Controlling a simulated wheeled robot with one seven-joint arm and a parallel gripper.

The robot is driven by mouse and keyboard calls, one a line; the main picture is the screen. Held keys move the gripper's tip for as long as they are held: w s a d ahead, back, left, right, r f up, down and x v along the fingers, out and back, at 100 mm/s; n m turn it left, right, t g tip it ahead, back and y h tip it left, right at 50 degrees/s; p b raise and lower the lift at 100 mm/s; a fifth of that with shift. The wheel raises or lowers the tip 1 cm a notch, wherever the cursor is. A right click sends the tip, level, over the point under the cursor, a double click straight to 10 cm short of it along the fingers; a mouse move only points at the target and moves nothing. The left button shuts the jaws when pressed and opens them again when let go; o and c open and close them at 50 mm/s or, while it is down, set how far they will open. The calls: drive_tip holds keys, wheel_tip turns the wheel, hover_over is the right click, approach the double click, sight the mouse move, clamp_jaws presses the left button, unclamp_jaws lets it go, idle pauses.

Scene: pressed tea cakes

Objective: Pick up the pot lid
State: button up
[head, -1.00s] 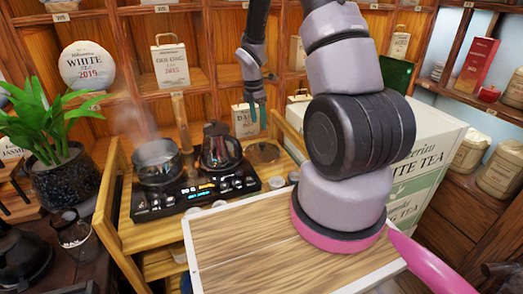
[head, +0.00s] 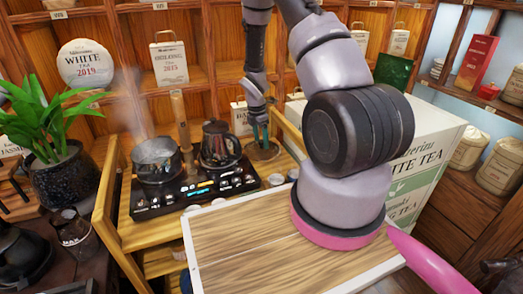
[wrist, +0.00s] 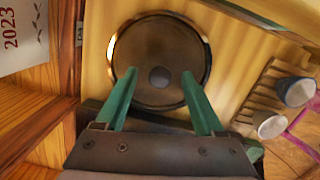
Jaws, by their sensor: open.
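The pot lid (wrist: 152,40) is a round, brownish disc with a shiny rim and a dark knob (wrist: 159,76) at its centre. It lies flat on the wooden cart top, and in the head view the lid (head: 266,152) is right of the kettle. My gripper (head: 262,136) points down over the lid. In the wrist view my gripper (wrist: 165,82) has its two green fingers apart, one on each side of the knob, with nothing between them but the view of the lid. I cannot tell whether the fingertips touch the lid.
A steaming pot (head: 157,160) and a dark kettle (head: 219,145) stand on a black stove (head: 196,192) left of the lid. Small cups (wrist: 296,92) sit near a slatted rack. Large tea boxes (head: 432,150) stand to the right, and shelves rise behind.

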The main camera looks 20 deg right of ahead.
clamp_jaws()
idle(1.4)
